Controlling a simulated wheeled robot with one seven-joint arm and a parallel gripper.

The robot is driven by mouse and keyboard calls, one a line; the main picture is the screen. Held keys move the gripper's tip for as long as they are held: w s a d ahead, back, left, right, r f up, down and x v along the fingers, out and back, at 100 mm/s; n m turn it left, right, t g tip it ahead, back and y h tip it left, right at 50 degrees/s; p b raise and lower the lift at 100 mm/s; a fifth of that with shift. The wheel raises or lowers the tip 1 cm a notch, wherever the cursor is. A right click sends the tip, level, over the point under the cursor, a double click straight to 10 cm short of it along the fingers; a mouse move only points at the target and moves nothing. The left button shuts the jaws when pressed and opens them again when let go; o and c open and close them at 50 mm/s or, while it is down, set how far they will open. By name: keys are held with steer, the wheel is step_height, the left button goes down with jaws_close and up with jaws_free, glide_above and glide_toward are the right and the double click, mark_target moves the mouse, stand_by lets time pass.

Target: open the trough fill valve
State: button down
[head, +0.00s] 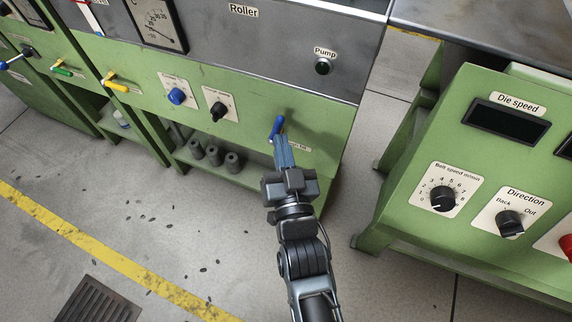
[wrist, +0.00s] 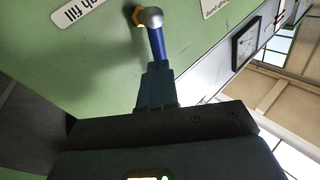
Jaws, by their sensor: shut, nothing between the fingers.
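The trough fill valve has a blue lever handle (head: 277,126) on the green front panel of the roller machine. In the wrist view the blue handle (wrist: 157,45) hangs from a silver hub with a brass part behind it. A label ending in "gh fill" (wrist: 80,11) is beside it, partly cut off. My gripper (head: 280,139) is shut with nothing between its fingers. Its fingertips (wrist: 156,68) are at the free end of the handle and overlap it in view. I cannot tell whether they touch it.
Left along the panel are a black knob (head: 217,111), a blue knob (head: 177,96), and yellow (head: 117,86) and green (head: 62,71) levers. A Pump button (head: 323,67) is above. A green control cabinet (head: 400,217) stands right. Open floor lies in front.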

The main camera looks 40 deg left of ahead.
steer(key=shift+w+a, duration=0.3)
steer(key=shift+r, duration=0.1)
steer(key=shift+a+r+p, duration=0.2)
steer(key=shift+r+p, duration=0.25)
steer(key=shift+p, duration=0.45)
steer(key=shift+s+a+n+g+p, duration=0.2)
steer(key=shift+a+n+g+p, duration=0.1)
steer(key=shift+a+n+p, duration=0.25)
steer(key=shift+d+f, duration=0.1)
steer(key=shift+d, duration=0.1)
